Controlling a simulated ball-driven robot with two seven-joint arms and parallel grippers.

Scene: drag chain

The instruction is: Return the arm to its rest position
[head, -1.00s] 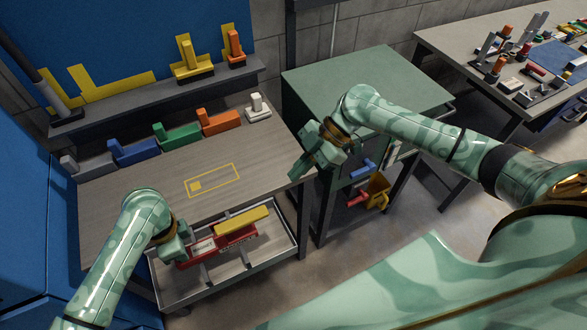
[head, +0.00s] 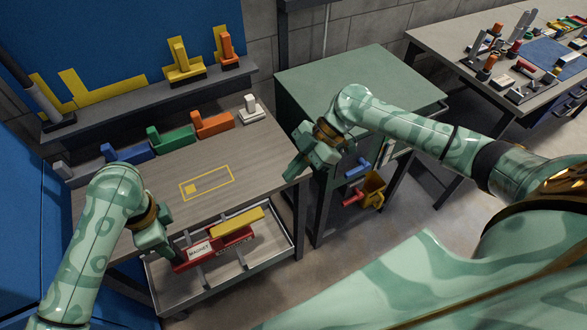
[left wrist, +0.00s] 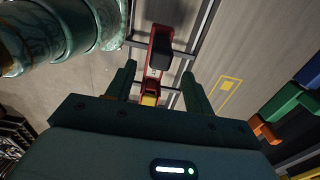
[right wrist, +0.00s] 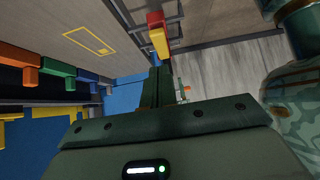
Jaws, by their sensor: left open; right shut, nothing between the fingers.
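My left gripper (head: 165,249) is at the front left edge of the workbench, beside the open drawer. In the left wrist view its two fingers (left wrist: 158,88) are spread, with nothing held between them. Beyond them lies a red block with a white label (head: 203,249) in the drawer, with a yellow block (head: 237,222) behind it. My right gripper (head: 292,170) hangs between the workbench and the green cabinet. In the right wrist view its fingers (right wrist: 158,86) are together and empty.
The workbench top (head: 150,190) is bare around a yellow outline (head: 207,182). Grey, blue, green (head: 170,138), orange (head: 212,124) and white pieces line its back. A cluttered table is at far right.

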